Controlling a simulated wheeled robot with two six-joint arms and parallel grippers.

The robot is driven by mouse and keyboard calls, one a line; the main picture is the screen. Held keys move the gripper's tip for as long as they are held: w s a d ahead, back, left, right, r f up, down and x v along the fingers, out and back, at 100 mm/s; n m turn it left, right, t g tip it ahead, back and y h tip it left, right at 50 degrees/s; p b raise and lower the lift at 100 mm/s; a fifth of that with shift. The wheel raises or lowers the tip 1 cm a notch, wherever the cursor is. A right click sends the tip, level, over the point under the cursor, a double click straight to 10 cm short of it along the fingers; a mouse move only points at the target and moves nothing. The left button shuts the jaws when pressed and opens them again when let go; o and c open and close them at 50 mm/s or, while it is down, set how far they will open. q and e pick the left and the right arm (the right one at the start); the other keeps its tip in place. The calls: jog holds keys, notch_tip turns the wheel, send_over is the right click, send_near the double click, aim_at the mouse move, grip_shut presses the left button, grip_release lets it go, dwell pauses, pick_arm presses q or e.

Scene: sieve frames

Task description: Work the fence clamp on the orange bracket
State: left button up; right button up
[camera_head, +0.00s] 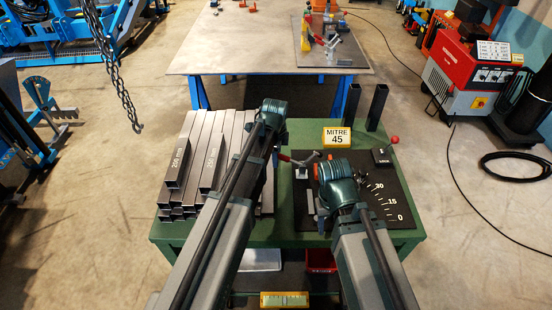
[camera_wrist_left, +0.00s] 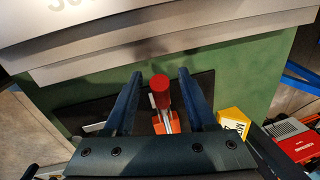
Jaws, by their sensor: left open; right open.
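The fence clamp (camera_head: 305,161) has a red-tipped handle and a metal lever, and sits on the dark plate on the green bench. In the left wrist view its red handle (camera_wrist_left: 160,88) stands between the fingers of my left gripper (camera_wrist_left: 162,88), which is open with a gap on both sides. The orange bracket (camera_wrist_left: 172,125) shows below the handle, partly covered by the gripper body. In the head view my left wrist hides most of that gripper. My right gripper (camera_head: 340,182) is open over the plate, right of the clamp; its fingertips are hard to make out.
Grey metal tubes (camera_head: 205,150) are stacked at the left of the green bench (camera_head: 265,237). A yellow MITRE 45 sign (camera_head: 337,136) and two dark upright posts (camera_head: 378,103) stand behind the clamp. A dark angle-scale plate (camera_head: 392,200) lies at the right.

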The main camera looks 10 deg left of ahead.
pick_arm(q)
grip_shut()
dwell(1.4)
